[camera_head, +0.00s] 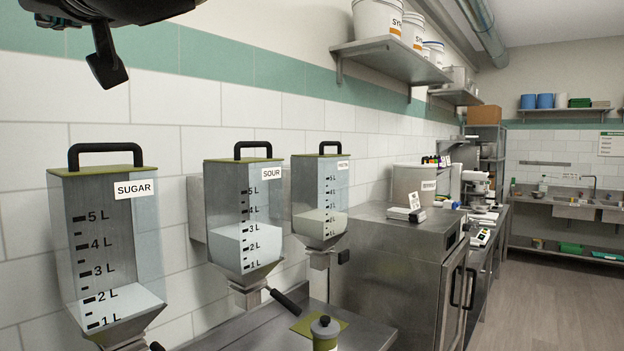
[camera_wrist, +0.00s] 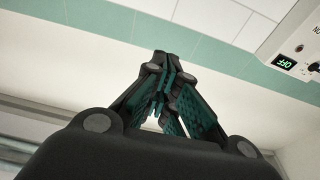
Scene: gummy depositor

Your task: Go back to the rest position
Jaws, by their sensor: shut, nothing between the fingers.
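My gripper (camera_wrist: 160,100) points up the view in the wrist view, with its dark fingers and green pads closed together and nothing between them. Part of it, a dark gripper end (camera_head: 106,62), hangs at the top left in the head view, high above the sugar hopper (camera_head: 100,215) and apart from it. The sour hopper (camera_head: 238,205) and a third hopper (camera_head: 320,185), whose label is hard to read, stand to the right. Each is a clear, graduated bin with a green lid, a black handle and white powder inside.
A control box (camera_wrist: 293,50) with a lit "OFF" display shows in the wrist view. A steel cabinet (camera_head: 385,275) stands to the right, under a wall shelf (camera_head: 390,58). Open floor (camera_head: 545,305) lies at right.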

